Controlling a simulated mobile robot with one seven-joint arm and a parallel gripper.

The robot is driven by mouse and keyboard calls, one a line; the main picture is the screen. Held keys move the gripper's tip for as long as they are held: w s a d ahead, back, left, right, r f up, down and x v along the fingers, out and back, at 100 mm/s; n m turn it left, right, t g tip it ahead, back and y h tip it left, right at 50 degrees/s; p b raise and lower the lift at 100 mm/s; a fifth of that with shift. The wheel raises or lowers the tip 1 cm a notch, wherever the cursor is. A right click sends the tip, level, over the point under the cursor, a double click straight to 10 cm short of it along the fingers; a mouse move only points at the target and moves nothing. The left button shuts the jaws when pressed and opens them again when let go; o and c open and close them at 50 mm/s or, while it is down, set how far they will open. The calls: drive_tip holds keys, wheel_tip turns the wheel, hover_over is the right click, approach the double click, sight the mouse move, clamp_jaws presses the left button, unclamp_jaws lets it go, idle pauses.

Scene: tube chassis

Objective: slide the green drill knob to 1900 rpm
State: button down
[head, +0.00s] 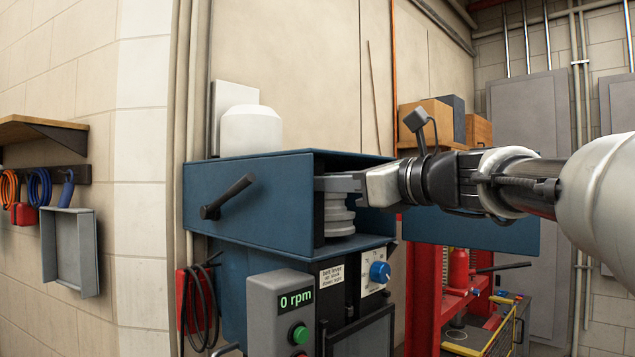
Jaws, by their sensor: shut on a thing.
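The drill's blue head housing (250,190) is open at its right side, and a grey stepped pulley (338,222) shows inside. My gripper (337,184) reaches in from the right, its fingers at the top of the pulley. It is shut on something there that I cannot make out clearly. A green round button (299,335) is on the grey control box (272,300) below, apart from my gripper. The display (296,299) reads 0 rpm. No green sliding knob is clearly visible.
A black lever (227,197) sticks out of the housing's left face. A blue dial (380,271) is below the opening. A white canister (251,131) stands behind the housing. A red press frame (423,290) and wooden boxes (428,121) are at the right.

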drive_tip(key=shift+r, duration=0.35)
drive_tip(key=c, duration=1.8)
unclamp_jaws()
drive_tip(key=shift+c, duration=0.2)
drive_tip(key=shift+o, duration=1.4)
drive_tip(key=shift+f, duration=0.1)
drive_tip(key=shift+s+d, duration=0.1)
drive_tip(key=b+v, duration=0.1)
drive_tip(key=v, duration=1.6)
drive_tip(key=shift+b, duration=0.3)
drive_tip(key=shift+d, duration=0.1)
